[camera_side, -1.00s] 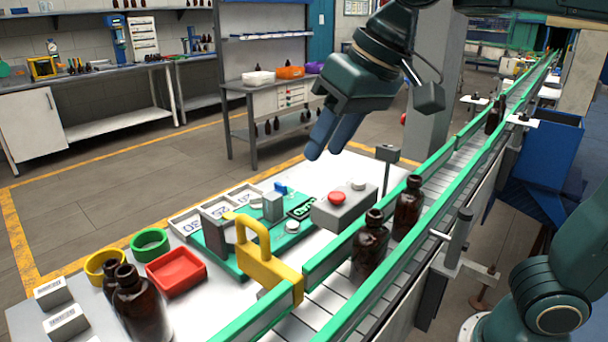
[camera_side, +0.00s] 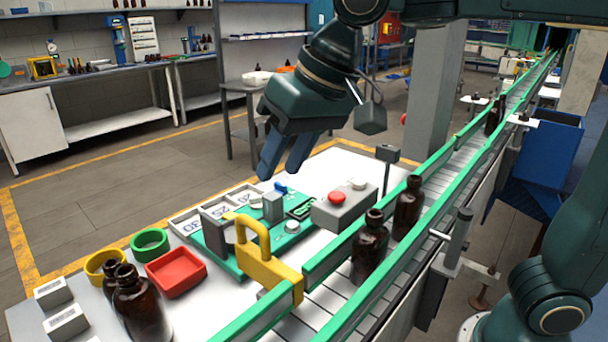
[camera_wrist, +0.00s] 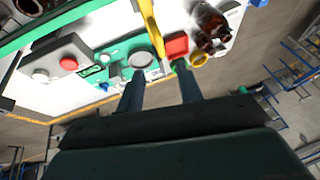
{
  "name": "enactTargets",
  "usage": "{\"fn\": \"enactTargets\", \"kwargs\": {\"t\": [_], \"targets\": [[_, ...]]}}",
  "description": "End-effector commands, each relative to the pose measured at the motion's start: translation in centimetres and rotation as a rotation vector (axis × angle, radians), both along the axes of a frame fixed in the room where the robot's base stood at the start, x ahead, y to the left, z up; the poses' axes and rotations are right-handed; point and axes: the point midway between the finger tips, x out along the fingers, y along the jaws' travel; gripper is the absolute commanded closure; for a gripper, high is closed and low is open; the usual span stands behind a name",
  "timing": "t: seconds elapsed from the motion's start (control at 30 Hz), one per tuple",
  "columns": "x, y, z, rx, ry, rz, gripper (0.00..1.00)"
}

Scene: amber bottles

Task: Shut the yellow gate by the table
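The yellow gate (camera_side: 262,262) with its loop handle stands at the conveyor's near green rail, and its lower end reaches the rail; I cannot tell how far it is open or shut. In the wrist view the yellow gate (camera_wrist: 151,25) shows at the top middle. My gripper (camera_side: 281,174) is above the back part of the white table (camera_side: 322,160), behind and above the gate and apart from it. In the wrist view my gripper's (camera_wrist: 160,82) two blue fingers are spread with nothing between them.
A green board with grey blocks (camera_side: 238,262) and a grey box with a red button (camera_side: 337,203) are beside the gate. A red tray (camera_side: 176,273), a green ring (camera_side: 150,243) and amber bottles (camera_side: 140,303) are left. More bottles (camera_side: 369,252) stand on the conveyor (camera_side: 328,300).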

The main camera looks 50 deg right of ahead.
Motion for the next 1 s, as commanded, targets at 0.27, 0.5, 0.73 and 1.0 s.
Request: {"fn": "enactTargets", "kwargs": {"t": [0.27, 0.5, 0.73, 1.0], "targets": [[1.6, 0.7, -4.1, -0.002, 0.005, 0.001, 0.64], [3.0, 1.3, -7.1, -0.002, 0.003, 0.0, 0.64], [3.7, 1.7, -8.8, -0.001, 0.001, 0.001, 0.64], [3.9, 1.8, -9.2, 0.0, 0.001, 0.001, 0.64]]}}
